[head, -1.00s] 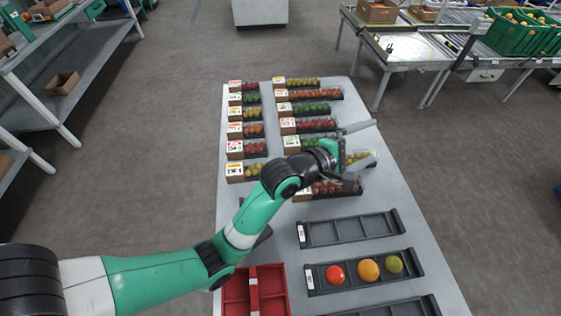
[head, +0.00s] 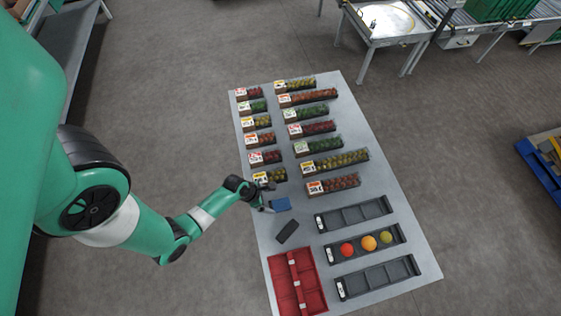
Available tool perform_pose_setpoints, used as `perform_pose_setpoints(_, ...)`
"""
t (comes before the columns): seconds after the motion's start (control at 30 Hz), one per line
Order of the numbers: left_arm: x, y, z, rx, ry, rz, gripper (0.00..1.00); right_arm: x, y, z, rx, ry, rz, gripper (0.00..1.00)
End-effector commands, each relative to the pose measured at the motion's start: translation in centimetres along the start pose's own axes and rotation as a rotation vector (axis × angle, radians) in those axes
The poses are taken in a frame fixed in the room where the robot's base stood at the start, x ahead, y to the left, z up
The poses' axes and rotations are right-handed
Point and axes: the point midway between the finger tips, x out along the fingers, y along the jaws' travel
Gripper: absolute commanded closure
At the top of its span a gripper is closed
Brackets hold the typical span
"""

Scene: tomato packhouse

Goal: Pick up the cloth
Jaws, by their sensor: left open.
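A small blue cloth (head: 281,204) lies on the grey table, left of the middle, between the tomato packs and the red crate. My left gripper (head: 268,197) is open right beside the cloth's left edge, with its fingers pointing right toward it. I cannot tell whether a finger touches the cloth. My right gripper is not in view.
A dark flat block (head: 287,231) lies just below the cloth. A red divided crate (head: 312,280) stands at the near left. A dark tray (head: 337,254) holds three fruits, between two empty trays. Rows of tomato packs (head: 335,161) fill the far half.

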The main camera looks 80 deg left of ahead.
Motion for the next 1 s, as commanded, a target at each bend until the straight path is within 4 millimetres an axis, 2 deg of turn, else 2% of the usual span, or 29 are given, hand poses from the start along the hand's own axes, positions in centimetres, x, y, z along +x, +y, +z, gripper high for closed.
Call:
perform_pose_setpoints(0.03, 1.2, 0.0, -0.2, 0.003, -0.001, 0.000, 0.00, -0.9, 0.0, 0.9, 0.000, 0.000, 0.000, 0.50)
perform_pose_setpoints(0.2, 4.6, 0.0, -0.3, 0.004, -0.002, 0.000, 0.00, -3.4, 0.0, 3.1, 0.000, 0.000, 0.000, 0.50)
perform_pose_setpoints(0.3, 5.9, 0.0, -0.2, 0.004, -0.002, 0.000, 0.00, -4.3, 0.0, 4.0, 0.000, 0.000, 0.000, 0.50)
perform_pose_setpoints(0.5, 6.2, 0.0, 0.1, 0.002, -0.001, 0.001, 0.00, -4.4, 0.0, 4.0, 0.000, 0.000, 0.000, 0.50)
perform_pose_setpoints(0.57, 6.8, 0.0, 0.0, 0.003, -0.002, 0.001, 0.00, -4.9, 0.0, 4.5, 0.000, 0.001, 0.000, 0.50)
perform_pose_setpoints(0.73, 10.0, 0.0, 0.1, 0.005, -0.001, 0.000, 0.00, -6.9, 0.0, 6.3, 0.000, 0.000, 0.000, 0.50)
perform_pose_setpoints(0.8, 10.7, 0.0, 0.3, 0.004, -0.001, 0.000, 0.00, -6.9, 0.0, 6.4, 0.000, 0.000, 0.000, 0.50)
perform_pose_setpoints(1.0, 11.2, 0.0, 0.4, 0.002, -0.002, 0.001, 0.00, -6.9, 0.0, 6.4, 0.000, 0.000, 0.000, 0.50)
